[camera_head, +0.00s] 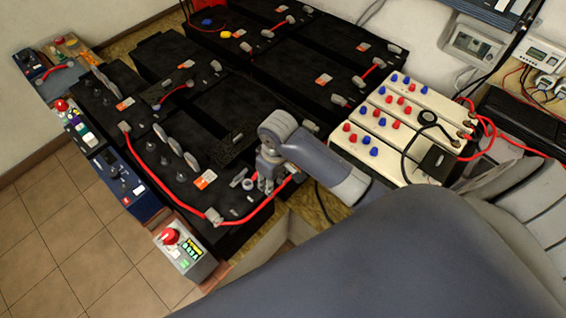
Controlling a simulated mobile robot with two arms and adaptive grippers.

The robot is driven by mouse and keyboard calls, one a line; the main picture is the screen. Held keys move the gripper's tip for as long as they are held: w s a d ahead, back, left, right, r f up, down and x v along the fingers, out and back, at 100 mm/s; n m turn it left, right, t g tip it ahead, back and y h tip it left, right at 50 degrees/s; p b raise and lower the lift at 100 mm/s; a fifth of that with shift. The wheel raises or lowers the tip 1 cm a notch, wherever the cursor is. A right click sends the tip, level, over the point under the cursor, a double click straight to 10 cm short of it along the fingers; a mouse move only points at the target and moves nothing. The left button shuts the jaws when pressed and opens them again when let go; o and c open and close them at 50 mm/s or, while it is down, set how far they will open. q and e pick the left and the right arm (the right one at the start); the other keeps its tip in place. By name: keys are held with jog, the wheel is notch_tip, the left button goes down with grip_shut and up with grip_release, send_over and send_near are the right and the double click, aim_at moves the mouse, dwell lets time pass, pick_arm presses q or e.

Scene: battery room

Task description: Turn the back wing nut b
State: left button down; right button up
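My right gripper (265,184) points down over the near right end of the front black battery (213,150), close to a red cable (268,207). A small grey round part (248,184) lies just left of its fingers; whether it touches them is unclear. The fingers are small and partly dark, so I cannot tell whether they are open or shut on anything. I cannot make out which part is back wing nut b; it may be hidden behind the gripper. Grey terminal caps (212,215) sit at the cable ends. My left gripper is not in view.
A red-button box (183,253) and a blue device (125,182) stand along the left front edge. More black batteries (318,55) fill the back. White boxes with red and blue knobs (400,120) stand right of my forearm. Tiled floor (70,235) is clear at left.

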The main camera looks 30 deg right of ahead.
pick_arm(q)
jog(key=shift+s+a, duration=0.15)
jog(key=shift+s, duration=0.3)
pick_arm(e)
jog(key=s+a+t, duration=0.1)
jog(key=s+a, duration=0.1)
jog(key=s, duration=0.7)
jog(key=shift+s+r+m, duration=0.3)
jog(key=shift+s+m, duration=0.1)
